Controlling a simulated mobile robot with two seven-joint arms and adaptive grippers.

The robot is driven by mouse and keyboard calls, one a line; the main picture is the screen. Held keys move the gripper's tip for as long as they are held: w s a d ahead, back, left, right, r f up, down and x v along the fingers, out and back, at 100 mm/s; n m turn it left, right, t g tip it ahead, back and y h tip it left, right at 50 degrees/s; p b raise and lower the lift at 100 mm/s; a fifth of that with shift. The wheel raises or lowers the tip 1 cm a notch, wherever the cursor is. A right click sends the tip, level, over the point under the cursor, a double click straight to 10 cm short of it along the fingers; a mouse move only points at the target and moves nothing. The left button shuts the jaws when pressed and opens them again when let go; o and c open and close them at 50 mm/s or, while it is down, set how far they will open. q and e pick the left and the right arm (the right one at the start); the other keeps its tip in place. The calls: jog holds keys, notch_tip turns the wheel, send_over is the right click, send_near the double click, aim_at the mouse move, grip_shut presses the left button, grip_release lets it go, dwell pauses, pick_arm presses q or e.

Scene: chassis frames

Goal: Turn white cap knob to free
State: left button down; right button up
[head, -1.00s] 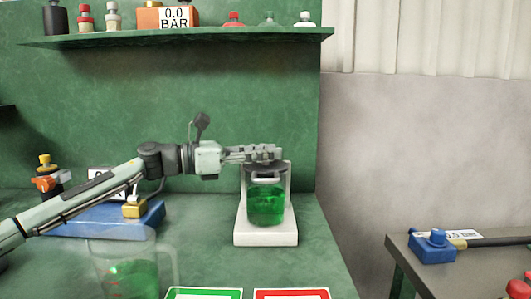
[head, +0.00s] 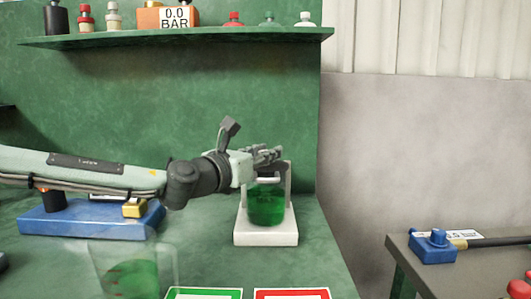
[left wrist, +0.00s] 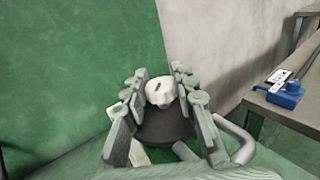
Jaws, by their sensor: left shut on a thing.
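The white cap knob (left wrist: 160,93), with a small dark slot on top, sits between my left fingers in the left wrist view. It rises from a dark round lid (left wrist: 165,126). In the head view the knob is hidden by the fingers. Below them stands a clear vessel of green liquid (head: 266,207) on a white stand (head: 266,239). My left gripper (head: 266,155) reaches in from the left over the top of the vessel; its fingers (left wrist: 159,92) are shut on the knob from both sides. My right gripper is not in view.
A clear beaker of green liquid (head: 135,277) stands at the front left, near the green card (head: 203,293) and red card (head: 291,293). A blue base (head: 82,220) lies beneath my forearm. A shelf (head: 215,39) with bottles hangs above. A side table (head: 470,272) is at right.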

pick_arm(q)
jog(key=n+t+y, duration=0.1)
jog(key=n+y, duration=0.1)
jog(key=y, duration=0.1)
jog(key=n+t+y, duration=0.1)
jog(key=n+y, duration=0.1)
jog(key=y, duration=0.1)
jog(key=shift+d+f+n+t+y, duration=0.1)
jog(key=shift+d+n+t+y, duration=0.05)
jog(key=shift+n+t+y, duration=0.2)
jog(key=n+y, duration=0.3)
jog(key=y, duration=0.1)
jog(key=shift+y, duration=0.35)
jog(key=shift+n+y, duration=0.65)
jog(key=shift+y, duration=0.45)
jog(key=shift+r+y, duration=0.2)
jog(key=shift+y, duration=0.1)
jog(key=c, duration=1.2)
grip_release()
jog(key=v, duration=1.2)
